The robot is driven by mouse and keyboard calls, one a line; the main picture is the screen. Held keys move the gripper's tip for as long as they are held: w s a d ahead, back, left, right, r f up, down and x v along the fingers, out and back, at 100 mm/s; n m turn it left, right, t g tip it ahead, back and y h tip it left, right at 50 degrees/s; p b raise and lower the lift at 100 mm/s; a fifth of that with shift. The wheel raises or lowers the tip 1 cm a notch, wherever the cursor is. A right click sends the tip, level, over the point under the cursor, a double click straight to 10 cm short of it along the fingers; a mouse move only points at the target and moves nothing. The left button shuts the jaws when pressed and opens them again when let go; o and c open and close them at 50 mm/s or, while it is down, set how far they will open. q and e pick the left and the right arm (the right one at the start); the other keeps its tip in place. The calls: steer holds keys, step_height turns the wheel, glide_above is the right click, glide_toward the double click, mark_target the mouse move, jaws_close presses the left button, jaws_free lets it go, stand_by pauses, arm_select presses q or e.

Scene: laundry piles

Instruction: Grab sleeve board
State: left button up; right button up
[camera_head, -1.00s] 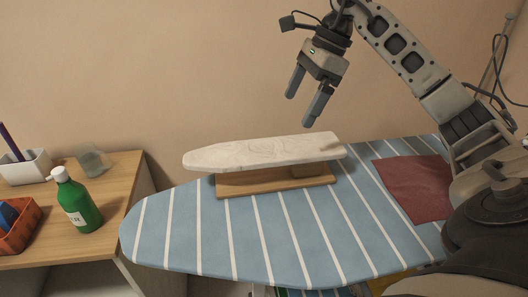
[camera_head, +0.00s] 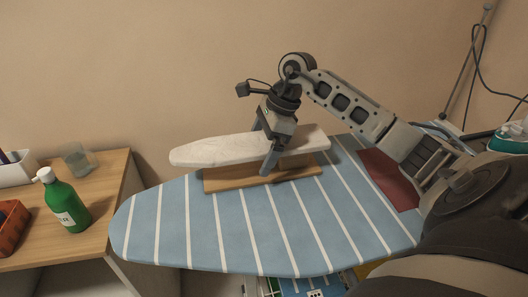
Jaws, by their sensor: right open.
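The sleeve board (camera_head: 215,150) has a long pale padded top on a wooden base (camera_head: 228,180). It stands on the blue striped ironing board (camera_head: 200,228). My right gripper (camera_head: 266,165) is low at the sleeve board, with its fingers pointing down. One finger shows in front of the pale top; the other is partly hidden. The gripper is open, and I cannot tell whether it touches the board. My left gripper is not in view.
A red cloth (camera_head: 388,178) lies on the ironing board at the right, partly behind my arm. A wooden desk (camera_head: 105,215) at the left holds a green bottle (camera_head: 63,202), a glass (camera_head: 78,160) and an orange basket (camera_head: 10,232). The ironing board's front is clear.

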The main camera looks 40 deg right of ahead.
steer(key=c, duration=1.3)
steer(key=shift+r, duration=0.1)
